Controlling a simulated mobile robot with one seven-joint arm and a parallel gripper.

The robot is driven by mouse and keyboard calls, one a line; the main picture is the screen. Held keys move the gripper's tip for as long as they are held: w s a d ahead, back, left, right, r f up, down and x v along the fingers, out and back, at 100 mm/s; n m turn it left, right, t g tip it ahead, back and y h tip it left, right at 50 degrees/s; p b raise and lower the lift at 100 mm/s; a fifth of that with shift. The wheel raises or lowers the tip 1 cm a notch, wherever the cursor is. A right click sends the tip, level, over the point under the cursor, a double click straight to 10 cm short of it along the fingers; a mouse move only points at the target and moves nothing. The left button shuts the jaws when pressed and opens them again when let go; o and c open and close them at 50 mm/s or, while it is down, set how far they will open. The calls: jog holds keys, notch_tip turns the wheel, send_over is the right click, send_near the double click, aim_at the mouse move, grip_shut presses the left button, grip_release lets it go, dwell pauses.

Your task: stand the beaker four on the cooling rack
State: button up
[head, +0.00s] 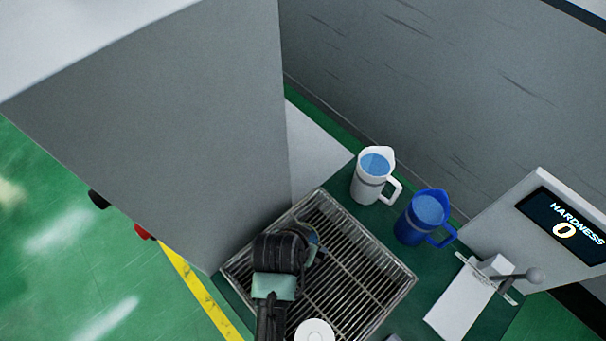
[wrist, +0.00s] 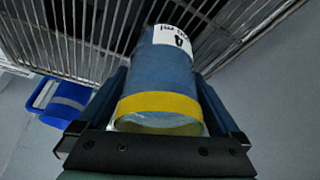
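Beaker four (wrist: 165,70) is a blue cylinder with a yellow band and a white label reading 4, seen close up in the wrist view. My gripper (wrist: 160,95) has a finger along each side of it and is shut on it. In the head view my gripper (head: 300,246) is over the left part of the cooling rack (head: 372,283), and it hides most of the beaker. The rack is a metal wire grid; its bars (wrist: 75,45) show behind the beaker in the wrist view. I cannot tell whether the beaker touches the bars.
A white jug (head: 369,188) and a blue jug (head: 412,231), both holding blue liquid, stand just beyond the rack. A hardness tester with a display (head: 562,230) is at the right. A tall grey block (head: 170,120) rises at the left. The rack's right part is clear.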

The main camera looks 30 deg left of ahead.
jog(key=v, duration=1.2)
jog(key=w+d+r+t+y, duration=0.1)
jog(key=w+r+t, duration=0.4)
jog(key=w+r, duration=0.65)
jog(key=w+d+r+t+y, duration=0.15)
jog(key=w+r+t, duration=0.45)
jog(key=r, duration=1)
jog(key=s+d+r+t+h, duration=0.1)
jog(key=s+d+r+t, duration=0.2)
jog(key=r, duration=0.7)
jog(key=s+d+r+t+h, duration=0.1)
jog(key=r+t, duration=0.4)
jog(key=r, duration=0.6)
jog(key=s+d+r+t+h, duration=0.1)
jog(key=s+d+r+t, duration=0.2)
jog(key=r, duration=0.7)
jog(key=shift+s+d+r+m+t+b, duration=0.4)
jog(key=shift+s+d, duration=0.4)
jog(key=shift+d, duration=0.4)
